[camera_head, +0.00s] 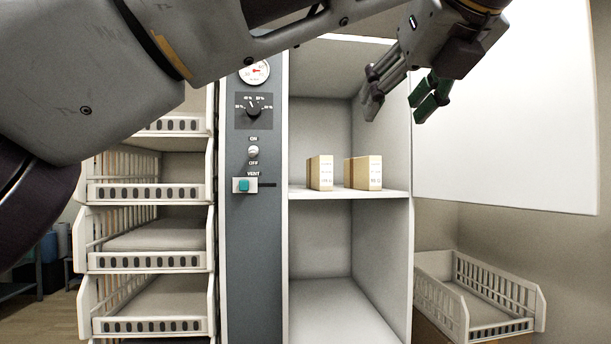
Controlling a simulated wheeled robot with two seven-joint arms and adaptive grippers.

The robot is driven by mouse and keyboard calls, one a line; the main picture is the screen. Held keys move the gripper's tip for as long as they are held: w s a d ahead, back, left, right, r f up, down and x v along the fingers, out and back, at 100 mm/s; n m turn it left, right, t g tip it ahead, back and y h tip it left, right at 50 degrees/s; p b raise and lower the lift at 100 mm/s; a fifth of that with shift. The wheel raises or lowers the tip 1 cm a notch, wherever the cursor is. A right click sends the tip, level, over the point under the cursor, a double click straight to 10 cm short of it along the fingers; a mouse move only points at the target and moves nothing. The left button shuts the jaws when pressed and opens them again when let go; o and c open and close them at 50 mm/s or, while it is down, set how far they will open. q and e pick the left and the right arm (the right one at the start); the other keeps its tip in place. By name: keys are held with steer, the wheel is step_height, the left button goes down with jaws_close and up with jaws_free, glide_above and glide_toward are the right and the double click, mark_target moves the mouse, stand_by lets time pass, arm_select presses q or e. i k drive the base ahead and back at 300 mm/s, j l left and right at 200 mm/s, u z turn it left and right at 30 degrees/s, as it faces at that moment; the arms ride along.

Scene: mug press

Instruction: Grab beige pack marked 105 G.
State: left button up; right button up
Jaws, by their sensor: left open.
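Two beige packs stand upright, side by side, on the middle shelf of an open white cabinet: a left pack (320,173) and a right pack (366,173). Each has small dark print on its front face, too small for me to tell which one reads 105 G. A narrow gap separates them. My left gripper (402,103), with dark fingers and green pads, is open and empty. In the picture it is above and to the right of the packs, touching neither. My right gripper is not in view.
The shelf (340,193) has free room around the packs. A grey panel (252,270) with a gauge, knob and switches stands left of the cabinet. White slotted trays (148,262) stack further left. A white door (510,110) and an empty white crate (500,331) are at right.

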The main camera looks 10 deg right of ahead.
mark_target(320, 169)
steer(key=i+j, duration=0.1)
steer(key=i, duration=0.95)
